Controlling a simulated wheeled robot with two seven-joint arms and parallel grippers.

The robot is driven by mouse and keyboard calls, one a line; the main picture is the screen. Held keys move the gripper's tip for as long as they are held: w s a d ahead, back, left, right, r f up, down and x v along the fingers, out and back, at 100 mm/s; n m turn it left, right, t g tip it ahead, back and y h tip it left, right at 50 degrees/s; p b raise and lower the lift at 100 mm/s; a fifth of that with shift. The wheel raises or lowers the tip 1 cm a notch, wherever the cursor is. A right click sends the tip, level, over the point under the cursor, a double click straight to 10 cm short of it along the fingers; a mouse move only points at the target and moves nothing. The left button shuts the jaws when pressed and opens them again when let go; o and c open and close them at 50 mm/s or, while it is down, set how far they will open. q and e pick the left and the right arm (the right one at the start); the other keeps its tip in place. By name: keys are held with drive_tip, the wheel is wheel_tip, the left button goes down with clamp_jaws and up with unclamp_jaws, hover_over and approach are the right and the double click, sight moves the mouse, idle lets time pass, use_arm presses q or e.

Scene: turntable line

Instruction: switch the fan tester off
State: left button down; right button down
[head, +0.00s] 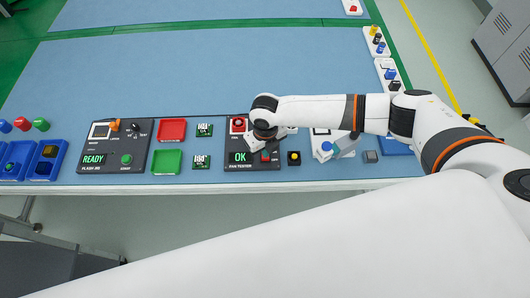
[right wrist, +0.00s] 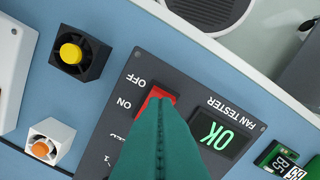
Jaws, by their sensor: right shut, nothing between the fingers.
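The fan tester (head: 234,165) is a dark panel at the front edge of the blue table. Its display (head: 240,157) is lit and reads OK in green; the display also shows in the right wrist view (right wrist: 214,135). Its red switch (right wrist: 158,93) sits between the marks OFF and ON; the finger covers part of it, and I cannot tell which way it is tipped. My right gripper (right wrist: 162,106) is shut and empty, its teal tip over the switch; I cannot tell whether it touches. In the head view my right wrist hides part of the panel. My left gripper is out of view.
The table's middle is clear.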

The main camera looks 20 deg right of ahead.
drive_tip(key=shift+f+b, duration=0.45)
drive_tip(key=shift+f, duration=0.25)
drive_tip(key=shift+r, duration=0.1)
wheel_tip(320, 180, up, 7)
drive_tip(key=p, duration=0.6)
idle(0.4)
drive_tip(key=shift+a, duration=0.1)
idle(0.4)
